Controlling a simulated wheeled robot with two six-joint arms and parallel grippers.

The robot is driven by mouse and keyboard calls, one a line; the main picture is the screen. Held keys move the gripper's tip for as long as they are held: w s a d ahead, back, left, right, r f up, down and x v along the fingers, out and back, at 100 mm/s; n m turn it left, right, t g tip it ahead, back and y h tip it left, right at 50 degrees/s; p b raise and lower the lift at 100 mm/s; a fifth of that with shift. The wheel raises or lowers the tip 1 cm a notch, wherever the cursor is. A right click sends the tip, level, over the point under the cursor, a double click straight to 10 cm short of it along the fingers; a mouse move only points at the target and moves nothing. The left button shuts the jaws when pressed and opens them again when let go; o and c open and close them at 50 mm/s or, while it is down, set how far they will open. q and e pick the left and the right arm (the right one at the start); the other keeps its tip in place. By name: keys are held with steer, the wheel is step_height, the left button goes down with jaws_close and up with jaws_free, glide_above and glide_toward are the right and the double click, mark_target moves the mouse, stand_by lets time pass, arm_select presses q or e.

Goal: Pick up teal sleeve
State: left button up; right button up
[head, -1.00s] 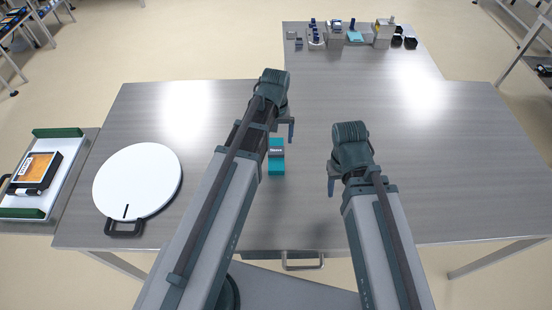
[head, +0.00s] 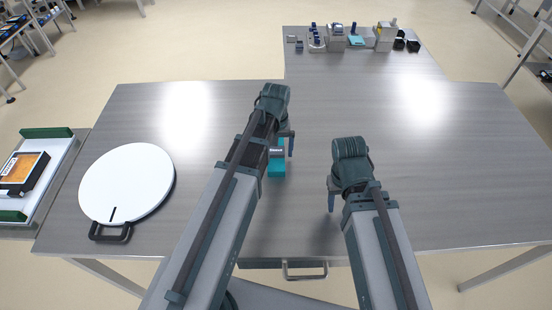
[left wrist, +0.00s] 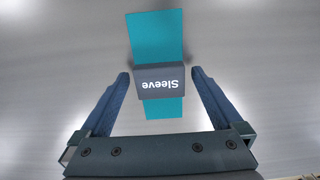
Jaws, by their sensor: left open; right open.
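The teal sleeve (head: 277,170) lies on the metal table, with a dark grey band labelled "Sleeve" across it. In the left wrist view the teal sleeve (left wrist: 155,40) runs up and down the picture, its label upside down. My left gripper (left wrist: 160,80) is open, with one finger on each side of the dark band and a gap on both sides. In the head view my left gripper (head: 285,140) is above the sleeve's far part and hides some of it. My right gripper (head: 332,198) is empty, over the table to the right of the sleeve.
A round white board (head: 128,182) with a dark handle lies on the table's left. A tray with green ends (head: 48,133) holds an orange-topped box (head: 24,172) at far left. Several small devices (head: 337,38) stand on the far table. The table's right side is clear.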

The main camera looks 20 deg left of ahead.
mark_target(276, 150)
arm_select(q)
steer(key=shift+c, duration=0.2)
steer(key=c, duration=1.3)
steer(key=shift+r+p, duration=0.5)
steer(key=shift+p, duration=0.2)
arm_select(e)
steer(key=shift+r, duration=0.55)
arm_select(q)
step_height(276, 150, up, 3)
steer(key=p, duration=0.3)
arm_select(e)
step_height(276, 150, up, 3)
steer(key=shift+f, duration=0.1)
arm_select(q)
steer(key=s+a, duration=0.3)
steer(key=s, duration=0.1)
steer(key=s+a, duration=0.6)
steer(key=s, duration=0.1)
steer(key=shift+s+a+r+p, duration=0.3)
steer(key=shift+a+r+p, duration=0.05)
steer(key=shift+r, duration=0.05)
arm_select(e)
steer(key=shift+r, duration=0.5)
arm_select(q)
steer(key=shift+s+a, duration=0.3)
steer(key=shift+a, duration=0.05)
steer(key=shift+a, duration=0.1)
arm_select(e)
steer(key=shift+a, duration=0.1)
